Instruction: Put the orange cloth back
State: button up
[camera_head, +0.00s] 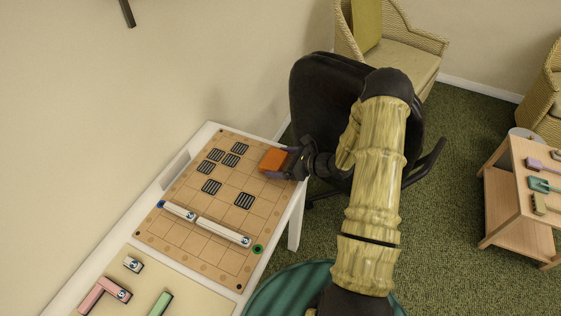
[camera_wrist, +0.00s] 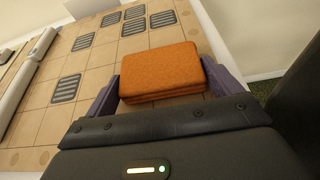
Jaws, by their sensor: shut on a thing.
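My gripper (camera_head: 290,162) is shut on the orange cloth (camera_head: 273,160), a small folded block. It is over the right edge of the tan gridded board (camera_head: 187,232) on the white table. In the wrist view the orange cloth (camera_wrist: 163,72) sits between my two purple fingers, its long side across them. Whether the cloth touches the board or hangs just above it, I cannot tell. The board under the cloth is hidden.
Several dark striped squares (camera_head: 245,201) lie on the board, with white bars (camera_head: 223,231) across its near part. Pink (camera_head: 118,290) and green (camera_head: 160,304) pieces lie nearer. A black chair (camera_head: 315,95) stands behind my arm. A wooden table (camera_head: 522,190) with tools is at right.

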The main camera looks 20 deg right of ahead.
jog(key=shift+f, duration=0.2)
jog(key=o, duration=0.8)
jog(key=shift+r, duration=0.1)
jog(key=shift+r, duration=0.2)
jog(key=v, duration=1.2)
